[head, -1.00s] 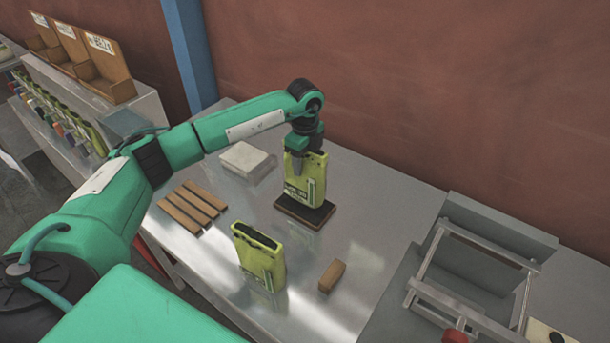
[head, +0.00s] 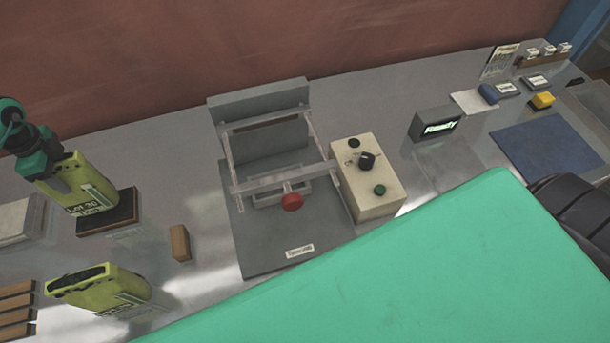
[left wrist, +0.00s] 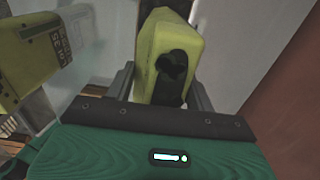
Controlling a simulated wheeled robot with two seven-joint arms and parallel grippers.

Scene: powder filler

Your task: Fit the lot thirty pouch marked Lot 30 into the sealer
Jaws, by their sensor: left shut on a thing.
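The yellow-green pouch marked Lot 30 (head: 88,190) is at the far left of the head view, tilted in the picture, at a dark wood-edged pad (head: 118,213). My left gripper (head: 52,182) is shut on its upper part. In the left wrist view the pouch (left wrist: 168,45) sits between the two fingers. I cannot tell whether its base touches the pad. The sealer (head: 255,240) is right of it, with a grey back block, a metal frame and a red knob (head: 291,202). My right gripper is not in view.
A second yellow-green pouch (head: 98,287) stands in front, and shows left in the wrist view (left wrist: 35,55). A small wooden block (head: 180,243) lies between pad and sealer. A cream control box (head: 368,185) adjoins the sealer. A display (head: 435,124) and blue mat (head: 550,150) are farther right.

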